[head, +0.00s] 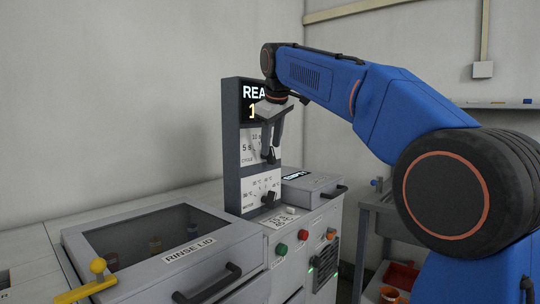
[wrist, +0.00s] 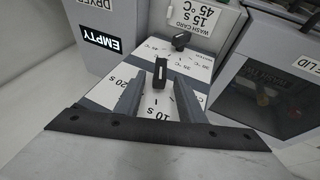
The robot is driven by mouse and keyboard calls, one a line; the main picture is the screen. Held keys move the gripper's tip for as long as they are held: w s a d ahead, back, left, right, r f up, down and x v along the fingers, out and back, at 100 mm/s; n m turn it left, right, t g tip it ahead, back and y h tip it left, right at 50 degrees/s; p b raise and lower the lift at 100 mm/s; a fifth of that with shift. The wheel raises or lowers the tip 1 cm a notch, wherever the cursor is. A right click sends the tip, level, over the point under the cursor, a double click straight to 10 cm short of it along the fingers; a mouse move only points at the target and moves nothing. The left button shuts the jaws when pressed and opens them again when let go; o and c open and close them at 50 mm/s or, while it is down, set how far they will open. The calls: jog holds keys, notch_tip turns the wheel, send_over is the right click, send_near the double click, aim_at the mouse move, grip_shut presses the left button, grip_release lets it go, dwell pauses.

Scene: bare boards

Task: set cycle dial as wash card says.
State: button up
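The cycle dial (head: 269,154) is a black knob on the upright grey panel, with "5 s" and "10 s" printed around it. In the wrist view the dial (wrist: 161,74) bears a white line, with "20 s" and "10 s" beside it. My gripper (head: 272,142) is at the dial, its fingers partly hiding it. In the wrist view the gripper (wrist: 160,88) is open, one finger on each side of the dial. I cannot tell whether they touch it.
A temperature dial (head: 269,198) sits lower on the panel. The display (head: 252,92) above is partly covered by my arm. The rinse lid (head: 155,240) is shut at the left, near a yellow lever (head: 92,281). Green and red buttons (head: 303,234) are on the front. The dryer box (head: 312,188) reads "EMPTY".

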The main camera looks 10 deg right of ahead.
aim_at(271, 147)
jog(key=shift+x, duration=2.4)
grip_shut()
